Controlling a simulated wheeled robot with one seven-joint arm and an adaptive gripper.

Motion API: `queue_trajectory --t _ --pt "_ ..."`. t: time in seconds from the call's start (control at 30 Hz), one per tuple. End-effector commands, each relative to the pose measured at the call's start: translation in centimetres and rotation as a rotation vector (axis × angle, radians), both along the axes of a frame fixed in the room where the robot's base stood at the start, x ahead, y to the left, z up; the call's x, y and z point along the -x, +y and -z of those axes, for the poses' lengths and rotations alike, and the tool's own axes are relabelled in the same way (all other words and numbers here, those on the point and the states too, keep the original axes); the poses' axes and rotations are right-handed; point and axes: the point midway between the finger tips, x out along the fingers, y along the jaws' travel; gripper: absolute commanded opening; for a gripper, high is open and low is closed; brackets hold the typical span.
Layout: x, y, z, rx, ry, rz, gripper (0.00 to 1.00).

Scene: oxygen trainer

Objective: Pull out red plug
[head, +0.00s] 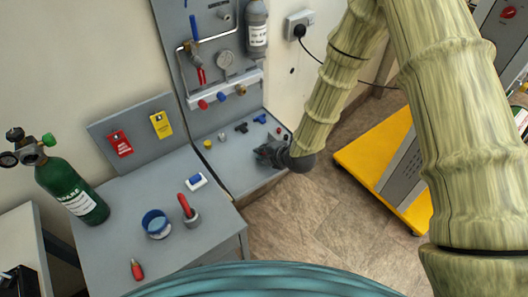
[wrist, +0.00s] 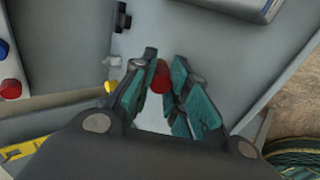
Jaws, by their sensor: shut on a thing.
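My gripper (head: 268,154) is low over the grey shelf at the foot of the wall panel in the head view. In the wrist view its fingers (wrist: 160,86) are closed in on a small round red plug (wrist: 159,77), which sits between the fingertips. The fingers partly cover the plug, and I cannot tell whether its far end is seated in anything. The gripper hides the plug in the head view.
The manifold has a red knob (head: 203,104) and a blue knob (head: 221,97). On the shelf stand a yellow fitting (head: 207,144), a grey fitting (head: 222,136), a black fitting (head: 241,128) and a blue fitting (head: 260,118). A yellow-based cart (head: 375,160) stands right.

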Motion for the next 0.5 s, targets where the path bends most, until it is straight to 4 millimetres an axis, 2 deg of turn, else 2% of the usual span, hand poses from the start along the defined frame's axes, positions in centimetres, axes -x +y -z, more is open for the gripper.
queue_trajectory --t 0.5 --pt "0.0 -0.03 0.64 0.0 0.0 0.0 0.0"
